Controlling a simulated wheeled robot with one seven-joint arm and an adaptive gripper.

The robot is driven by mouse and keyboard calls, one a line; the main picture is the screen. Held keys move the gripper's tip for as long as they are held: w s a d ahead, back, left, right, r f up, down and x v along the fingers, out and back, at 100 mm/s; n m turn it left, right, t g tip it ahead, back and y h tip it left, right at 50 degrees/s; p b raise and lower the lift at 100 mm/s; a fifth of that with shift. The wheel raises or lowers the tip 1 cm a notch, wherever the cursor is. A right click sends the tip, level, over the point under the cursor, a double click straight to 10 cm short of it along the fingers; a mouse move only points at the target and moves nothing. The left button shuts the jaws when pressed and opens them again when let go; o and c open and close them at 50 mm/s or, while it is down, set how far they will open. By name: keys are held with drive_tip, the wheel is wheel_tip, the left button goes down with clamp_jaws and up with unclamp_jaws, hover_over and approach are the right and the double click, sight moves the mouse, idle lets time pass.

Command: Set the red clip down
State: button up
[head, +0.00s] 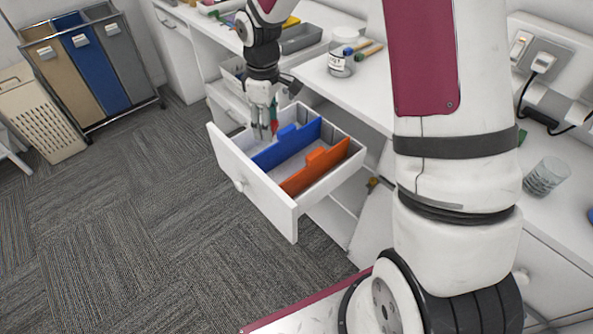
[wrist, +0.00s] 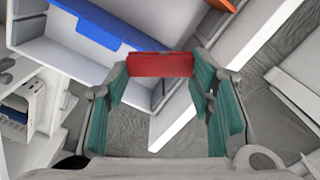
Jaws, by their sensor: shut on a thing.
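The red clip (wrist: 160,65) is a small red block held between the teal-padded fingertips of my gripper (wrist: 160,78) in the wrist view. The drawer holds an upright blue divider (head: 287,146) and an orange divider (head: 317,166). In the wrist view the blue divider (wrist: 88,25) lies beyond the clip. I cannot tell how high the clip is above the drawer floor.
A jar (head: 342,62) and a grey tray (head: 300,38) stand on the white desk above the drawer. A clear glass (head: 546,176) stands on the desk at right. Three sorting bins (head: 85,62) and a basket (head: 38,118) stand at left. The carpet before the drawer is clear.

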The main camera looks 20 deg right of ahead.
sight(274, 179)
drive_tip(key=s+f+n+b, duration=0.1)
drive_tip(key=f+n+b, duration=0.1)
drive_tip(key=f, duration=0.4)
drive_tip(key=s+f+n+b, duration=0.1)
drive_tip(key=f+n+b, duration=0.1)
drive_tip(key=f, duration=0.4)
drive_tip(key=s+a+f+n+b, duration=0.1)
drive_tip(key=f+n+b, duration=0.2)
drive_tip(key=f, duration=0.2)
drive_tip(key=shift+s+f, duration=0.3)
drive_tip(key=shift+f, duration=0.1)
drive_tip(key=shift+f+b, duration=0.15)
drive_tip(key=shift+b, duration=0.2)
drive_tip(key=o, duration=0.5)
drive_tip(key=shift+d, duration=0.1)
